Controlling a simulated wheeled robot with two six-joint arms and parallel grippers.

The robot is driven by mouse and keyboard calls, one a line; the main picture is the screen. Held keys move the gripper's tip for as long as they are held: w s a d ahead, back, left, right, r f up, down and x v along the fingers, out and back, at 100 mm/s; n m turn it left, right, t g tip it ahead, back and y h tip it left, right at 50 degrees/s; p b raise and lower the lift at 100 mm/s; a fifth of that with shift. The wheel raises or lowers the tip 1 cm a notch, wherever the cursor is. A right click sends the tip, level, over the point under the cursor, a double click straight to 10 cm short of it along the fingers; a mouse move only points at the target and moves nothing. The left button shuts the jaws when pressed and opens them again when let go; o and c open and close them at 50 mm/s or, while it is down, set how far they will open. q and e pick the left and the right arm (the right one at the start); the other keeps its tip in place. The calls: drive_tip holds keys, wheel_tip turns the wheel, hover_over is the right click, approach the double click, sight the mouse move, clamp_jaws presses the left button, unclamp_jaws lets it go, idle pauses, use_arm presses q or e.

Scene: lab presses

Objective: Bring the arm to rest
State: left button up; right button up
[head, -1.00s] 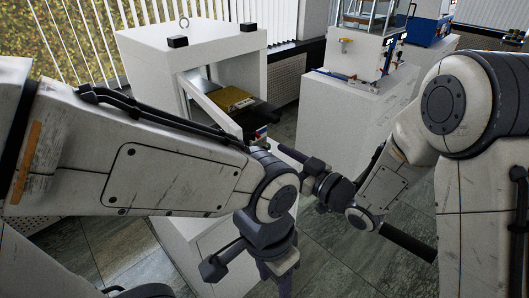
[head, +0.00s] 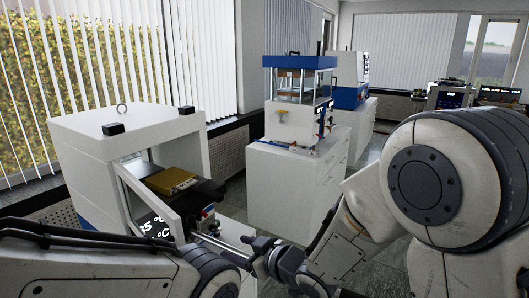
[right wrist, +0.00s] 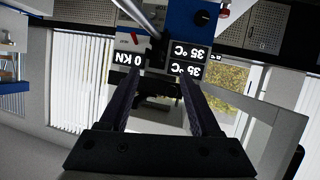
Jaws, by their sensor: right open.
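My right gripper (head: 254,244) is in the lower middle of the head view, in front of the white press (head: 85,165). In the right wrist view its two fingers (right wrist: 158,85) stand apart with nothing between their tips. Beyond them is the press's display panel (right wrist: 188,58), upside down, reading 0 KN and 35 °C. A metal rod (head: 222,244) lies by the right gripper in the head view; I cannot tell if they touch. My left arm (head: 95,262) crosses the lower left, with its gripper out of frame.
The press's front is open, with a yellow-brown block (head: 168,181) inside. A second press with a glass housing (head: 300,85) stands on a white cabinet (head: 285,185) behind. A blue and white machine (head: 348,70) is farther back. Grey floor lies between the cabinets.

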drive_tip(key=s+d+f+m+g+h, duration=0.1)
drive_tip(key=s+d+g+h, duration=0.3)
drive_tip(key=s, duration=0.9)
drive_tip(key=s+d+f+m+g+h, duration=0.1)
drive_tip(key=s+d+g+h, duration=0.3)
drive_tip(key=s, duration=0.9)
drive_tip(key=d+m+g, duration=0.1)
drive_tip(key=d, duration=0.2)
drive_tip(key=shift+h, duration=0.4)
